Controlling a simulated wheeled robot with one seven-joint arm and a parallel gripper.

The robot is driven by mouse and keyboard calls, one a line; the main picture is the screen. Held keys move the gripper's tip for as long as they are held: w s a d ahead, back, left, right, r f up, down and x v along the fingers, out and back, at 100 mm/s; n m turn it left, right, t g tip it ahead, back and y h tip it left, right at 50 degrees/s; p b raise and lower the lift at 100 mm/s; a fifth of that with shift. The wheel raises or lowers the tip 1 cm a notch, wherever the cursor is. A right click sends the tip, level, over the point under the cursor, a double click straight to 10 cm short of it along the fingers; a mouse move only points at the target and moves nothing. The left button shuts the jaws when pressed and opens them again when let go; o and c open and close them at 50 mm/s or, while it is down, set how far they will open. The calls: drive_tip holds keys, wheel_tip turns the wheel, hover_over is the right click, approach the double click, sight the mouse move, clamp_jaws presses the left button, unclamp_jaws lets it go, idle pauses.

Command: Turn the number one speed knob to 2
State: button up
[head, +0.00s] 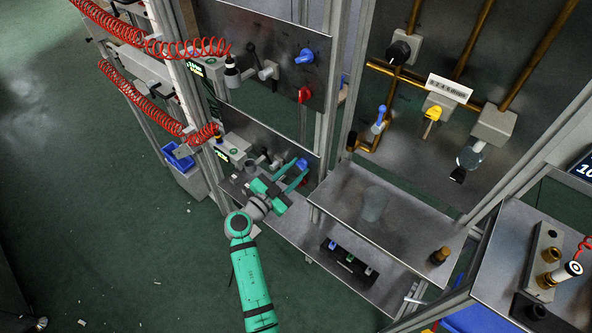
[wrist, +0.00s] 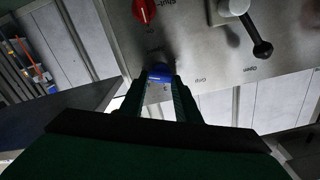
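A blue knob (head: 302,163) sits on the lower metal panel in the head view, right at the tips of my gripper (head: 298,172). The wrist view shows this blue knob (wrist: 158,72) between the ends of my two dark fingers (wrist: 160,85). The fingers stand apart, one on each side of it; whether they touch it cannot be told. Its scale is too small and partly hidden to read. A second blue knob (head: 305,56) is on the upper panel, away from my gripper. I cannot read which is number one.
A red knob (wrist: 145,10) and a black-tipped lever (wrist: 262,48) are close by on the panel in the wrist view. Red coiled hoses (head: 185,47) hang at the left. A metal shelf (head: 340,195) is just right of my gripper.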

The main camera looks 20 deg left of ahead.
drive_tip(key=shift+n, duration=0.4)
drive_tip(key=n, duration=0.7)
drive_tip(key=shift+a, duration=0.1)
drive_tip(key=n, duration=0.5)
drive_tip(key=shift+a, duration=0.1)
drive_tip(key=n, duration=0.4)
drive_tip(key=shift+a+f+n, duration=0.1)
drive_tip(key=shift+n, duration=0.2)
drive_tip(key=n, duration=1.6)
drive_tip(key=shift+f+n, duration=0.3)
drive_tip(key=shift+n, duration=0.1)
